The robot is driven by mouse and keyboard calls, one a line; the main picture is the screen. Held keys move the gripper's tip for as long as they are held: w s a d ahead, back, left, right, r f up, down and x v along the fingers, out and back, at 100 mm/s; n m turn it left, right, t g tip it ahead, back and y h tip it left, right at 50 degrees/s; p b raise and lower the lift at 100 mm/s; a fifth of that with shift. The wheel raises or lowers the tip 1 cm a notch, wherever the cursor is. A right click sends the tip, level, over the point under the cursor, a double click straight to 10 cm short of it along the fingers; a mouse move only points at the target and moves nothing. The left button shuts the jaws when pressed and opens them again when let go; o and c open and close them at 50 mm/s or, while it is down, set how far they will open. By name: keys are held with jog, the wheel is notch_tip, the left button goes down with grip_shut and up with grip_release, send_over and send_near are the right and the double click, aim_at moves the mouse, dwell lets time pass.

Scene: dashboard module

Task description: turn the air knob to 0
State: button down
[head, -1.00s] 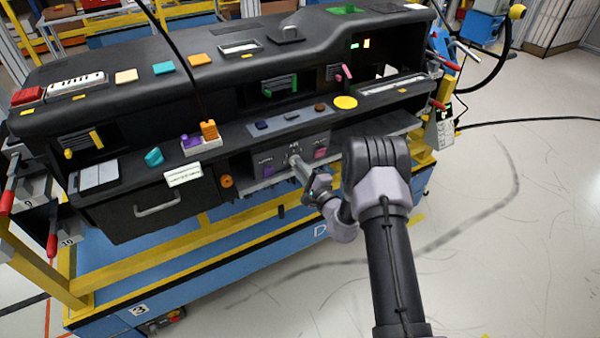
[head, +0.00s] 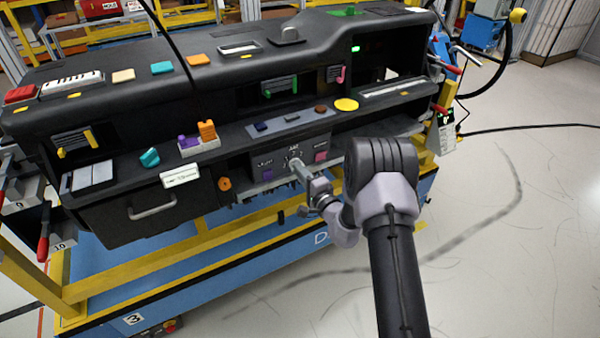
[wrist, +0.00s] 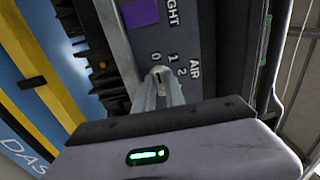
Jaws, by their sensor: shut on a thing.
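The AIR knob is a small pale dial on the grey control panel (head: 312,143). In the wrist view the knob (wrist: 158,71) shows at the fingertips, with 0, 1 and 2 printed around it and AIR beside it. My gripper (head: 297,164) reaches the panel from the front right and is shut on the knob. In the wrist view its two pale fingers (wrist: 161,88) meet at the knob and cover part of it. Which number the knob points to is hard to tell.
A ledge with small coloured parts runs above. A closed drawer handle (head: 153,207) is at the left. Open floor lies to the right.

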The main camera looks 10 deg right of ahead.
jog(key=c, duration=1.4)
grip_release()
jog(key=shift+s, duration=0.1)
jog(key=p+v, duration=0.3)
jog(key=v, duration=1.4)
jog(key=shift+s+d, duration=0.1)
jog(key=shift+s, duration=0.05)
